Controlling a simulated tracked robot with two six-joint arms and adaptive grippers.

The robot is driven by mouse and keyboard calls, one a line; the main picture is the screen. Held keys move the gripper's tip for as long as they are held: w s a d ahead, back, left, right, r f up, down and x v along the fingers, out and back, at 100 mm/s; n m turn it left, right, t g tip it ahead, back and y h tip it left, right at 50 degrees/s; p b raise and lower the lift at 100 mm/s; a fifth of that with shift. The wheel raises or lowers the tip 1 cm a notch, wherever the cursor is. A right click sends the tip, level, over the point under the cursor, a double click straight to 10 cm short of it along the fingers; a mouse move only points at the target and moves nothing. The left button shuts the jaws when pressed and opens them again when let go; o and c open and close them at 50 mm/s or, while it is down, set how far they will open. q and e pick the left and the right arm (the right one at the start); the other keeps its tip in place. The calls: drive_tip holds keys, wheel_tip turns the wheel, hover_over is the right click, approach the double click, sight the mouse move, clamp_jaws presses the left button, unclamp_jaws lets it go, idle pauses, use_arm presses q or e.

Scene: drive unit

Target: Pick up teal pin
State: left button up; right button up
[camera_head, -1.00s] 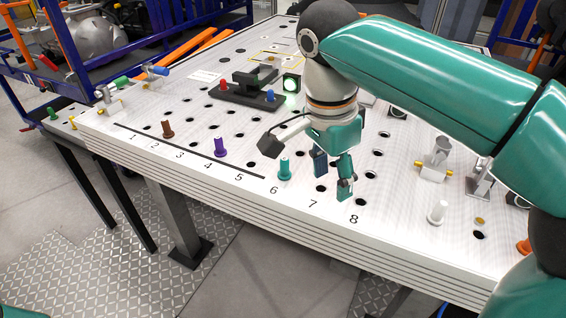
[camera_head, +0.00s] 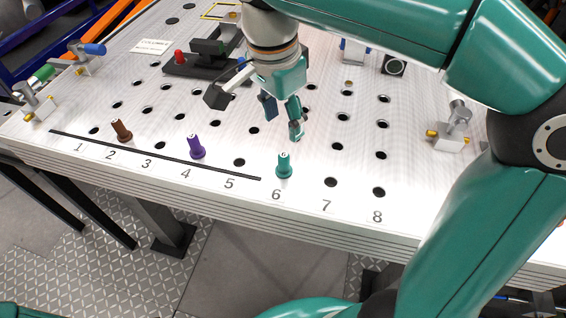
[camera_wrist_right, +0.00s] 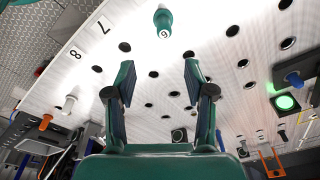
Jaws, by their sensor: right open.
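The teal pin (camera_head: 284,165) stands upright in the hole at number 6 near the table's front edge. In the right wrist view the teal pin (camera_wrist_right: 163,20) is at the top, marked 6 on its head, beyond the fingertips. My right gripper (camera_head: 282,118) is above the table, behind the pin in the head view. Its two fingers are apart with nothing between them, as the right wrist view (camera_wrist_right: 159,68) also shows. My left gripper is not in view.
A purple pin (camera_head: 196,147) stands near number 4 and a brown pin (camera_head: 122,130) near number 2. A black fixture (camera_head: 203,66) with red and blue knobs sits behind. A metal clamp (camera_head: 452,130) stands at right. The perforated table (camera_head: 345,190) is clear around 7 and 8.

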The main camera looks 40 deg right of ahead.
sight(282, 155)
drive_tip(key=f, duration=0.4)
drive_tip(key=w+f, duration=0.1)
drive_tip(key=f, duration=0.2)
drive_tip(key=shift+d+f, duration=0.1)
drive_tip(key=shift+d, duration=0.25)
drive_tip(key=shift+f, duration=3.1)
clamp_jaws()
